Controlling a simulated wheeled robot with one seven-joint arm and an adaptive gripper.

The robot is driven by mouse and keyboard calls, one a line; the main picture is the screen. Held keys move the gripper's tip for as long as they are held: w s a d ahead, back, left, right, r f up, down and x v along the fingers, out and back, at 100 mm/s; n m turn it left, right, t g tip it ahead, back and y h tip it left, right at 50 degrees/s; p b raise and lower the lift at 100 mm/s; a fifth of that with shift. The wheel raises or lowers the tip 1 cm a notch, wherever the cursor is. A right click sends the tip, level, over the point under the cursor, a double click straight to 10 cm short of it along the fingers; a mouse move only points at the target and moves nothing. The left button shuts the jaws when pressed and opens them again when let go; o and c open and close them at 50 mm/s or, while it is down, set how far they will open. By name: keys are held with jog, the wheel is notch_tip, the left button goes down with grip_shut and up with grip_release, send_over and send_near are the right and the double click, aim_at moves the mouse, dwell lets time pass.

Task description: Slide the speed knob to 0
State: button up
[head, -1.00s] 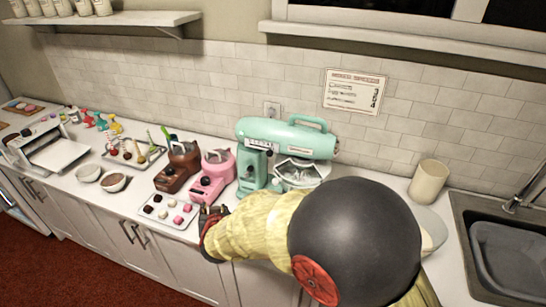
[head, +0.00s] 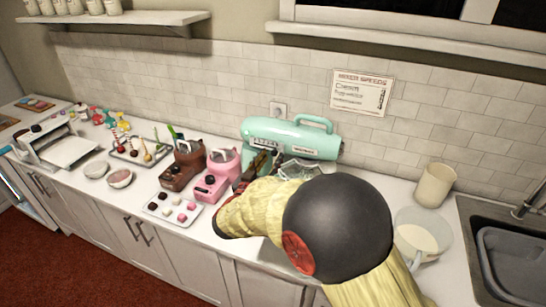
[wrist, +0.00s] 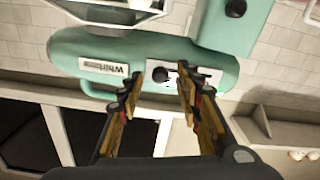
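The mint-green mixer (head: 300,136) stands against the tiled wall. In the wrist view, its body (wrist: 80,45) appears upside down. A black speed knob (wrist: 160,74) sits at the left end of a pale slotted plate (wrist: 213,77), beside the mixer's nameplate (wrist: 103,67). My gripper (wrist: 157,80) is open, with its two fingers apart in front of the mixer. The knob shows between the fingertips; contact cannot be told. The right finger covers part of the plate, and its markings are unreadable. In the head view, my gripper (head: 258,168) is near the mixer's front left side, partly hidden by my arm.
A second black knob (wrist: 235,8) is on the mixer's stand. Pink (head: 218,175) and brown (head: 183,165) machines stand left of the mixer, behind a sweets tray (head: 152,208). A clear bowl (head: 418,236) and cream canister (head: 435,185) are right. A wall sign (head: 360,92) hangs above.

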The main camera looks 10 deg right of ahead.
jog(key=shift+x, duration=1.2)
jog(key=shift+c, duration=1)
grip_shut()
